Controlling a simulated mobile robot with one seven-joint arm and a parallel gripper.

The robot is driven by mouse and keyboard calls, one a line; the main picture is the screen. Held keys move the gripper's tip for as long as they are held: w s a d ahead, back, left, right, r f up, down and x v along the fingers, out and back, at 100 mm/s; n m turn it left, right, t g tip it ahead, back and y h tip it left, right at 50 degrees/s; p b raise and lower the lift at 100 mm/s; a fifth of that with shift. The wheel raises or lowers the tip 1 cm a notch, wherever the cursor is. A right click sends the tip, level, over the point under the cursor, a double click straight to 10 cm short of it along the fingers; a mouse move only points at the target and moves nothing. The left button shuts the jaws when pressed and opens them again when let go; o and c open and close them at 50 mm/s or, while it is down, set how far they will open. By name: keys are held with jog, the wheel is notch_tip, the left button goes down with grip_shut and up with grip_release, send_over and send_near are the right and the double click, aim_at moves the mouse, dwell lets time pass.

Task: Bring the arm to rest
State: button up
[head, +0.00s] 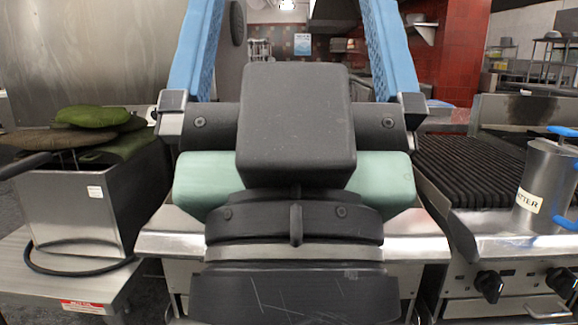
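My gripper (288,20) fills the middle of the head view, close to the camera. Its black body and wrist are at the centre, and two blue fingers rise at left and right. The fingers stand wide apart, and only the far background shows between them, so it is open and empty. The fingertips run up to or past the top edge of the view. My arm below the wrist is cut off by the bottom edge.
A pale green block-like shape (385,185) shows behind my wrist; I cannot tell what it is. At left, green and brown items (92,116) sit over a steel box (70,210). At right are a ribbed grill (465,170) and a labelled metal container (546,185) with blue handles.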

notch_tip(320, 180, up, 32)
jog(key=p, duration=2.9)
jog(key=shift+w+a+f+p, duration=0.15)
jog(key=shift+a+f+p, duration=0.05)
jog(key=shift+p, duration=0.1)
